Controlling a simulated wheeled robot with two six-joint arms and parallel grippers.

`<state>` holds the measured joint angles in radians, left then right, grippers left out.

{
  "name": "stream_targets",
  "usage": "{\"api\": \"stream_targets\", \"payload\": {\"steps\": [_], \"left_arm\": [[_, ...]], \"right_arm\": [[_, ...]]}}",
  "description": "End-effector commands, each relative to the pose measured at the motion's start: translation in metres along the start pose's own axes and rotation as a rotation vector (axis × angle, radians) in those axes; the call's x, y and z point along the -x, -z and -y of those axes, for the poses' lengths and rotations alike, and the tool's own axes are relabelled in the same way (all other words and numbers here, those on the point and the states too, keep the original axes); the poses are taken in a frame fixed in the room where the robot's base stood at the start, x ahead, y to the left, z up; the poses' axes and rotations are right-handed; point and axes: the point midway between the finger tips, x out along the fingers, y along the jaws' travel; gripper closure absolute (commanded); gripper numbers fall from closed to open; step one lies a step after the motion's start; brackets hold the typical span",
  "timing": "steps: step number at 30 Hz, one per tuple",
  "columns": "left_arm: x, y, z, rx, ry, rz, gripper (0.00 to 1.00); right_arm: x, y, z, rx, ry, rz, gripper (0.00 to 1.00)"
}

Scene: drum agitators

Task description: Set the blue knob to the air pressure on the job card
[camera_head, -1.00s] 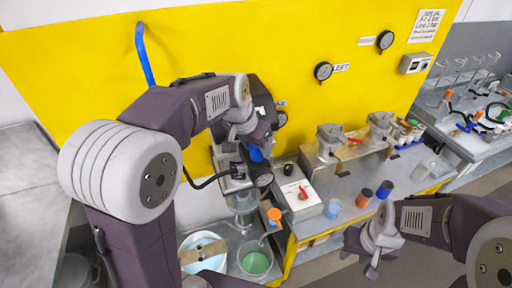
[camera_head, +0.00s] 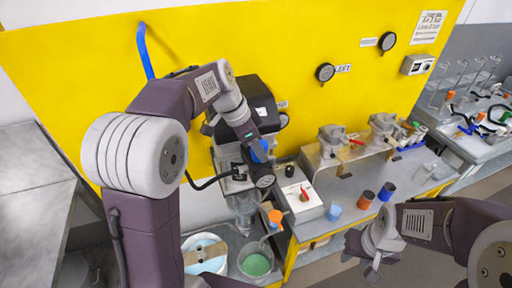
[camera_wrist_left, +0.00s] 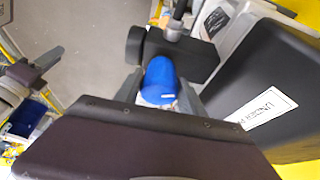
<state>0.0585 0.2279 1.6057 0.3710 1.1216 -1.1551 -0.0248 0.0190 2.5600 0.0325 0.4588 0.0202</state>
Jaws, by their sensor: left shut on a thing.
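The blue knob (camera_head: 259,153) sits on the drum agitator at the yellow wall, partly hidden by my left gripper. It also shows in the left wrist view as a blue cylinder (camera_wrist_left: 159,78) with a small white mark near its lower end. My left gripper (camera_wrist_left: 157,93) is shut on it, one finger on each side. A round gauge (camera_head: 265,181) is just below the knob; its reading is too small to tell. The job card (camera_head: 428,26) is probably the white printed sheet at top right; its text is unreadable. My right gripper (camera_head: 362,264) is open and empty at lower right.
The agitator's black housing (camera_head: 258,101) is close beside the gripper. A white box with a red switch (camera_head: 302,199), orange and blue jars (camera_head: 365,199) and a bucket of green liquid (camera_head: 256,264) stand nearby.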

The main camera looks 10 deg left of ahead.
Motion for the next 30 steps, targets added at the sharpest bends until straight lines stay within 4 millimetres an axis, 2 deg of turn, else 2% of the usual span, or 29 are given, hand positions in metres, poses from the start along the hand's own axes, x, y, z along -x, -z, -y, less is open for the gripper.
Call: {"api": "stream_targets", "payload": {"steps": [14,15,16,17,26,30], "left_arm": [[-0.002,0.0,-0.001,-0.011,-0.009,0.0,0.94],[-0.002,0.0,-0.001,-0.011,-0.009,0.0,0.45],[-0.002,0.0,-0.001,-0.011,-0.009,0.0,0.37],[-0.002,0.0,-0.001,-0.011,-0.009,0.0,0.33],[0.0,0.0,-0.001,-0.01,-0.006,0.0,0.33],[0.02,0.001,0.001,-0.01,-0.002,-0.002,0.33]], "right_arm": [[0.0,0.0,0.0,0.0,0.0,0.0,0.64],[-0.001,0.0,0.0,0.0,0.0,0.0,0.64],[-0.001,0.0,0.0,0.0,0.0,0.0,0.64],[0.0,0.0,0.0,0.0,0.0,0.0,0.64],[-0.001,0.0,0.0,0.0,0.0,0.0,0.64],[-0.003,0.0,0.0,0.0,0.0,0.0,0.64]]}}
